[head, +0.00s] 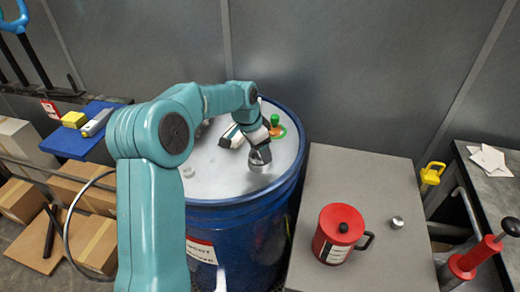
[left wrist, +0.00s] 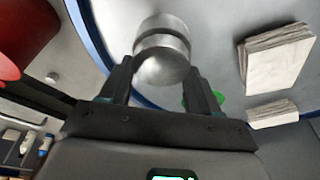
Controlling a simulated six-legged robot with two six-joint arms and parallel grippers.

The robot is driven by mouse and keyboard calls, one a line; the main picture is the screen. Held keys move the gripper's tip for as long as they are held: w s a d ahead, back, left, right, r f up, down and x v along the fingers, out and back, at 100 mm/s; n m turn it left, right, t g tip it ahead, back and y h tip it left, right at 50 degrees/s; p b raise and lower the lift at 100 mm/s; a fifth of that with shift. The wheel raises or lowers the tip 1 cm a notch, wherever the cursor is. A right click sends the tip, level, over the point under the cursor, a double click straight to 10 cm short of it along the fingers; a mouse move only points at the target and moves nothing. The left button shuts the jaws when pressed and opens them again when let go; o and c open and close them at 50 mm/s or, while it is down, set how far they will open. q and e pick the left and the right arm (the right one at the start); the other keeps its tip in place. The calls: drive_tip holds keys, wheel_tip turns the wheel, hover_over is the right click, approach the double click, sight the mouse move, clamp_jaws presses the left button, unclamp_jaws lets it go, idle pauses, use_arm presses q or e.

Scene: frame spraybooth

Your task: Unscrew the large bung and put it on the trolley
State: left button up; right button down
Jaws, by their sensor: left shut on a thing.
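My left gripper (head: 260,148) is over the right part of the blue drum's pale lid (head: 225,178), pointing down. It is shut on a silver cylindrical bung (head: 259,162). In the left wrist view the bung (left wrist: 162,50) sits between both fingers of the gripper (left wrist: 162,80), near the lid's blue rim. I cannot tell whether its underside touches the lid. The trolley (head: 330,180) has a grey top right of the drum. A red can with a black knob and handle (head: 338,235) and a small silver cylinder (head: 397,222) stand on it. My right gripper is not in view.
On the lid are a green knob on an orange ring (head: 276,121), a small pale fitting (head: 188,172) and white stacks, clear in the left wrist view (left wrist: 275,55). The trolley's back half is clear. A yellow-handled item (head: 432,174) stands right of it. Cardboard boxes (head: 85,190) are at left.

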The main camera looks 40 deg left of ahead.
use_arm(q)
drive_tip(key=n+b, duration=0.1)
drive_tip(key=n, duration=0.1)
drive_tip(key=shift+a+n+y, duration=0.1)
drive_tip(key=shift+n+y, duration=0.5)
drive_tip(key=shift+n, duration=0.6)
drive_tip(key=shift+n+y+b, duration=0.3)
drive_tip(key=shift+n+b, duration=0.35)
drive_tip(key=shift+n, duration=0.55)
drive_tip(key=shift+a+r+n+y, duration=0.15)
drive_tip(key=shift+n+y, duration=0.15)
drive_tip(key=shift+n, duration=0.8)
drive_tip(key=shift+f+n+b, duration=0.2)
drive_tip(key=shift+n+b, duration=0.55)
drive_tip(key=shift+n, duration=0.35)
drive_tip(key=shift+s+r+n+g+y, duration=0.15)
drive_tip(key=shift+n+g+y, duration=0.3)
drive_tip(key=shift+n, duration=0.75)
